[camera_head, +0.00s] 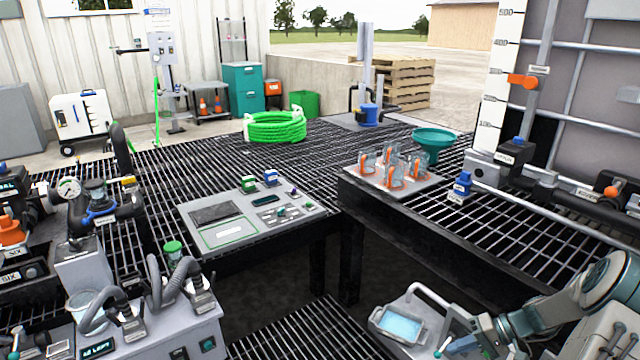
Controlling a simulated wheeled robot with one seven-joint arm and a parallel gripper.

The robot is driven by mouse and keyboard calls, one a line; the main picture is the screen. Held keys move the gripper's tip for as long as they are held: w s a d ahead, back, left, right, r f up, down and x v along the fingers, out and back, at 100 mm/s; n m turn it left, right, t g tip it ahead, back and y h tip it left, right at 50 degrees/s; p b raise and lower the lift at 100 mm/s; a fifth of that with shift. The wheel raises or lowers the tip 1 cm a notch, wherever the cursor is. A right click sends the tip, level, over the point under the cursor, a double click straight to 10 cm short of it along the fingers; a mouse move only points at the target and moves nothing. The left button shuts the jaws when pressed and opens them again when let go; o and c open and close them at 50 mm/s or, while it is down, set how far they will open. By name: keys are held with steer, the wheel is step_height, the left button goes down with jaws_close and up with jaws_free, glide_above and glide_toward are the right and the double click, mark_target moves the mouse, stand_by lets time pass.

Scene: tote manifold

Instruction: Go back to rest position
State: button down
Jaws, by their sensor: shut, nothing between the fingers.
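My arm (602,285) reaches in from the lower right corner, folded low in front of the grated tables. My gripper (446,346) is at its end near the bottom edge. It is shut and empty, apart from the tables and everything on them. Its lower part is cut off by the frame edge.
A grey panel (215,237) lies on the left grated table. The right table holds a tray of clear cups (390,167), a teal funnel (432,142) and a blue-capped bottle (461,186). A hose unit (150,325) stands at lower left.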

steer(key=s+a+r+n+g+h+p, duration=0.1)
steer(key=s+a+r+h+p, duration=0.15)
steer(key=a+r, duration=0.45)
steer(key=s+a+r+g+h+p, duration=0.1)
steer(key=a+r+h+p, duration=0.2)
steer(key=r, duration=0.7)
steer(key=s+a+r+n+g+h+p, duration=0.15)
steer(key=a+r+p, duration=0.25)
steer(key=r, duration=0.5)
steer(key=s+a+r+t+h+p, duration=0.1)
steer(key=s+a+r+t+p, duration=0.1)
steer(key=s+a+r+p, duration=0.2)
steer(key=s+a+r+t+h+p, duration=0.2)
steer(key=s+a+r+p, duration=0.2)
steer(key=s+r, duration=0.4)
steer(key=v, duration=0.3)
steer(key=shift+w+a+r, duration=0.15)
steer(key=shift+r, duration=0.1)
steer(key=shift+m, duration=0.25)
